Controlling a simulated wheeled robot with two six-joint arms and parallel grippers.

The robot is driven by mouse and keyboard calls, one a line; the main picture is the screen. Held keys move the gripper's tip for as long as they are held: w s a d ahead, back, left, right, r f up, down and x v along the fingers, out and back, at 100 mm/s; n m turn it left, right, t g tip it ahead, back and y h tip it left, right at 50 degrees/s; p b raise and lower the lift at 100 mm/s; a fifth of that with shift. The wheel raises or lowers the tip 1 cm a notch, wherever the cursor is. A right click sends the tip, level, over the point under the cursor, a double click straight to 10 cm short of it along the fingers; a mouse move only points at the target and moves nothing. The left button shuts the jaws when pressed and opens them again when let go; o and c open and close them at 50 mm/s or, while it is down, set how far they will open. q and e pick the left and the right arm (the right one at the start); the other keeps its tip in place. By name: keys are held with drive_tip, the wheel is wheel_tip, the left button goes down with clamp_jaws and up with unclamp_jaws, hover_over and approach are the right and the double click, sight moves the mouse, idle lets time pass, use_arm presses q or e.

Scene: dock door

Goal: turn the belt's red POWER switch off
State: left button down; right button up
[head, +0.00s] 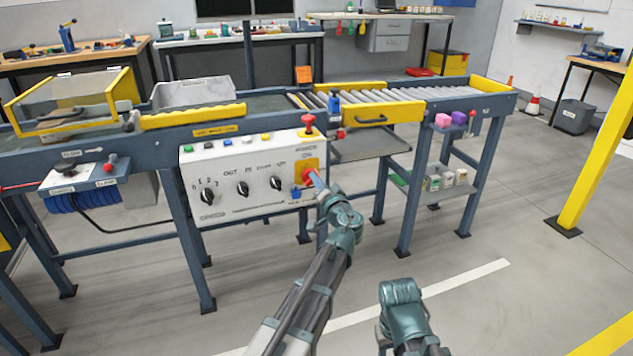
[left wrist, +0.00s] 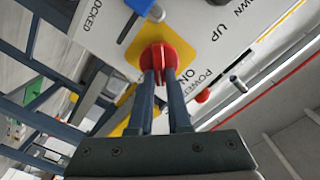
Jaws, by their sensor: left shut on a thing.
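The red POWER switch (head: 308,177) is a round knob with a raised grip bar on a yellow plate, at the right end of the white control panel (head: 232,190). In the left wrist view the knob (left wrist: 157,54) shows close up, with "POWER" and "ON" printed beside it. My left gripper (head: 315,180) is shut on the knob's grip bar, one dark finger on each side in the left wrist view (left wrist: 160,80). The fingers partly cover the knob and plate. An OFF label cannot be made out. My right arm shows low in the head view, without its fingers.
A red mushroom-shaped button (head: 308,124) stands above the panel's right end. A blue switch (head: 295,193) sits close to the knob, and several black dials lie left of it. The conveyor (head: 440,92) runs behind. The floor on the right is mostly clear, with a yellow post (head: 597,150).

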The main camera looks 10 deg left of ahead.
use_arm(q)
drive_tip(key=shift+d+f+m+b, duration=0.1)
drive_tip(key=shift+f+m+b, duration=0.05)
drive_tip(key=shift+m, duration=1.3)
drive_tip(key=shift+d+f+m+b, duration=0.1)
drive_tip(key=shift+f+m, duration=0.1)
drive_tip(key=shift+m, duration=1.2)
drive_tip(key=shift+f+m+b, duration=0.15)
drive_tip(key=shift+m, duration=1.3)
use_arm(e)
drive_tip(key=shift+f, duration=0.45)
use_arm(q)
drive_tip(key=c, duration=0.9)
unclamp_jaws()
drive_tip(key=shift+w, duration=0.1)
drive_tip(key=shift+o, duration=0.2)
